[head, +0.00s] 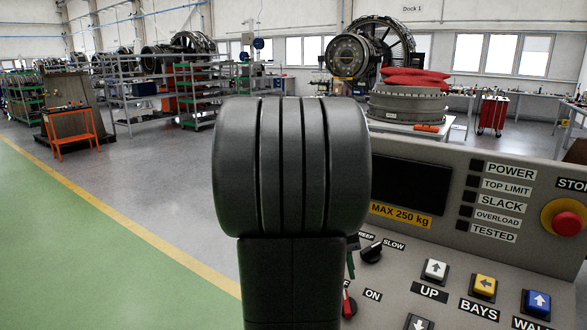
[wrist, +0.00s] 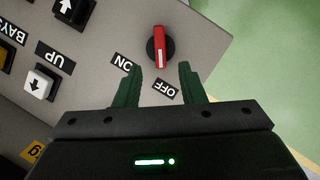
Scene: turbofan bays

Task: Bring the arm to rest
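My gripper (wrist: 159,66) is open in the wrist view, its two green fingers spread apart with nothing between them. Its fingertips are near a red rotary switch (wrist: 160,45) on a grey control panel (wrist: 205,45). The fingers appear short of the knob; the exact gap is hard to tell. The switch's white mark points down in the picture, toward the OFF label. In the head view my dark arm stands upright in the middle and hides most of the gripper. The red switch (head: 348,304) shows just right of the arm.
The panel (head: 440,270) carries a dark screen (head: 411,187), a black selector (head: 372,251), several push buttons and a red stop button (head: 566,222). Behind are metal shelves (head: 155,85), an orange stand (head: 72,130) and engine parts (head: 408,103). The floor at left is clear.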

